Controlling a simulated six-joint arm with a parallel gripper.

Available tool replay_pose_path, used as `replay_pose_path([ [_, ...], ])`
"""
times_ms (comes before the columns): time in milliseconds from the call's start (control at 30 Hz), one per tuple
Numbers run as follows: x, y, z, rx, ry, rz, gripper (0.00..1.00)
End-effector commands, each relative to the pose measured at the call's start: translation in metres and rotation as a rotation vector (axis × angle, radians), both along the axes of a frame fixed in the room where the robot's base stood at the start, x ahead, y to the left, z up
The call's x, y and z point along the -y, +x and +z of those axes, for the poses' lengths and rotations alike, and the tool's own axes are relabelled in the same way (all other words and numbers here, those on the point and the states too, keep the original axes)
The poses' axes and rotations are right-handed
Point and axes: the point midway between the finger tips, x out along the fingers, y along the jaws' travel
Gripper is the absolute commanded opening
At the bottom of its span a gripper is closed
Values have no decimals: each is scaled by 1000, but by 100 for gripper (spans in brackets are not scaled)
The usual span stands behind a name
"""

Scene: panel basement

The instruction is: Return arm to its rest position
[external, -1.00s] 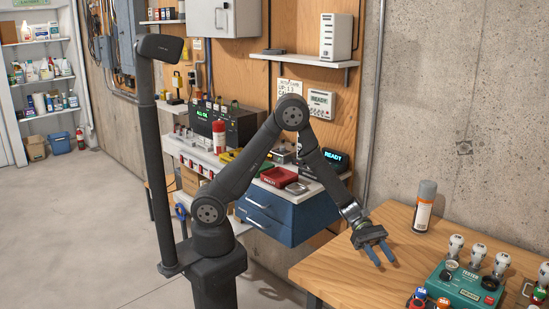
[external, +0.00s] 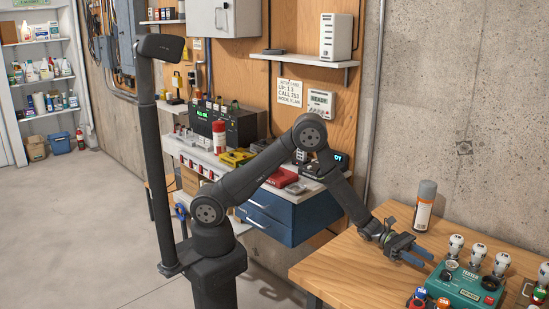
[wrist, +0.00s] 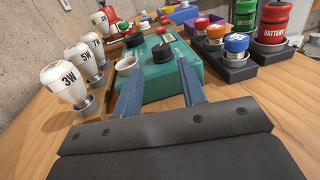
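My gripper (external: 422,256) is at the end of my outstretched arm, low over the wooden workbench, beside the teal tester box. In the wrist view its two blue fingers stand apart with nothing between them, so my gripper (wrist: 161,95) is open and empty. The teal tester box (wrist: 160,76) lies just beyond the fingertips in that view. It also shows in the external view (external: 462,288). I cannot tell whether the fingers touch it.
White bulbs (wrist: 66,84) in sockets stand left of the fingers in the wrist view. A spray can (external: 424,206) is behind my gripper. The bench's left part (external: 335,265) is clear.

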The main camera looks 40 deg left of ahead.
Motion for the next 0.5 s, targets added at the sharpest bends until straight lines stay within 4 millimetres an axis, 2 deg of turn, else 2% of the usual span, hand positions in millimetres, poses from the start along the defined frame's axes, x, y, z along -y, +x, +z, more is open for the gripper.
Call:
replay_pose_path([
  [100,25,-5,-1,1,0,-4,38],
  [300,62,-11,-1,1,0,-3,38],
  [400,76,-13,0,0,0,-2,38],
  [500,76,-11,0,0,-1,-28,38],
])
